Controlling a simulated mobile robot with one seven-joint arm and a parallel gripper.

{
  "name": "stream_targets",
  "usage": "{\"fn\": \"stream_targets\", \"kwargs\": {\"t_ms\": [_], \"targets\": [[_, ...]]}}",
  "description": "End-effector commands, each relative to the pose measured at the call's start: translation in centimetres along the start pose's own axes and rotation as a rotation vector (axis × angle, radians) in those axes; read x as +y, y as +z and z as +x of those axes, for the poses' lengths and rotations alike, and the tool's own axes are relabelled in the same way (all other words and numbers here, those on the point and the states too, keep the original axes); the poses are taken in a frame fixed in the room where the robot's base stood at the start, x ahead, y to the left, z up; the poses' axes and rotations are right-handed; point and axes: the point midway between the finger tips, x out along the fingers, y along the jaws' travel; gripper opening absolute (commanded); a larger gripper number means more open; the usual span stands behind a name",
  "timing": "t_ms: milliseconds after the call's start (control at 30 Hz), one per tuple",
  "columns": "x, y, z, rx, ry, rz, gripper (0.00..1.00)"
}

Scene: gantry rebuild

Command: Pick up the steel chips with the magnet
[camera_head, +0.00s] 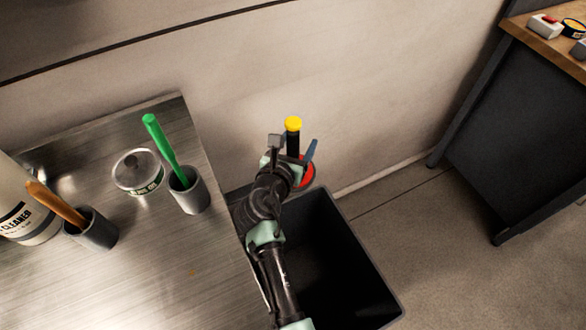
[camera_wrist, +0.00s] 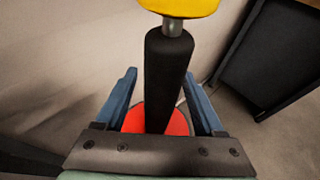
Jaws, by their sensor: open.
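The magnet has a yellow knob (camera_head: 293,123), a black handle and a red round base (camera_head: 307,174). It is near the wall, by the far end of the dark bin (camera_head: 360,245); what supports it is hidden. My gripper (camera_head: 294,147) is open around the magnet, with blue fingers on either side. In the wrist view the black handle (camera_wrist: 168,75) stands between the spread fingers (camera_wrist: 160,78), with the red base (camera_wrist: 178,122) beyond and partly hidden. A gap shows beside the handle. I cannot make out any steel chips.
A metal table (camera_head: 130,270) at left holds a green-handled tool (camera_head: 160,145) in a grey cup (camera_head: 190,192), a round tin (camera_head: 138,172), a brown-handled tool (camera_head: 55,203) in another cup and a cleaner bottle (camera_head: 25,215). A wood-topped bench (camera_head: 545,40) stands at right. Floor between is clear.

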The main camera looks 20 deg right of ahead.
Motion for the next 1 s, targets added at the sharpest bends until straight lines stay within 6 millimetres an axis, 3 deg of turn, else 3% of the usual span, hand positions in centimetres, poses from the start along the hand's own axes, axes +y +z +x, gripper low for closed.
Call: {"fn": "stream_targets", "kwargs": {"t_ms": [167,533,1000], "targets": [[0.01,0.01,-0.02,0.000,0.000,0.001,0.69],[0.01,0.00,-0.05,0.000,0.000,0.000,0.02],[0.05,0.70,-0.22,-0.004,0.002,0.001,0.00]]}}
